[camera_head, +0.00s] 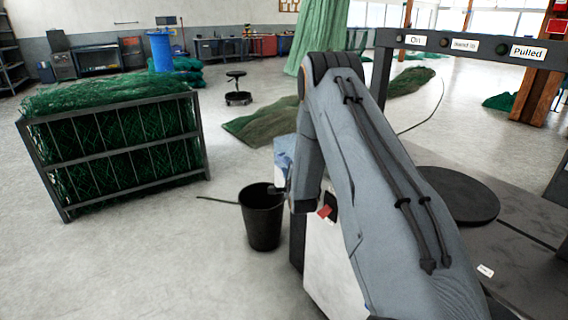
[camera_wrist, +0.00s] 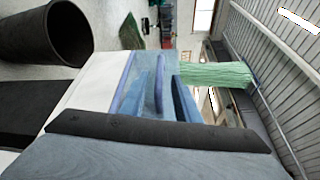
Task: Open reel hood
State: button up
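I cannot pick out a reel hood for certain in either view. A white cabinet (camera_head: 328,262) stands behind my arm in the head view, with a small pale blue part (camera_head: 284,150) showing above its left side. The wrist view is turned on its side and shows blue upright pieces (camera_wrist: 158,88) close ahead, beside a white surface (camera_wrist: 97,80). A dark bar (camera_wrist: 150,132) crosses the lower part of that view. My arm hides much of the cabinet. My gripper's fingers cannot be made out clearly, so its opening is unclear.
A black bin (camera_head: 262,222) stands on the floor left of the cabinet and shows in the wrist view (camera_wrist: 45,32). A rack (camera_head: 120,150) holds green net at left. A labelled frame (camera_head: 455,44) and a round dark plate (camera_head: 458,195) are at right. Floor front left is clear.

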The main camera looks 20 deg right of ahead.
jog(key=shift+x, duration=2.7)
grip_shut()
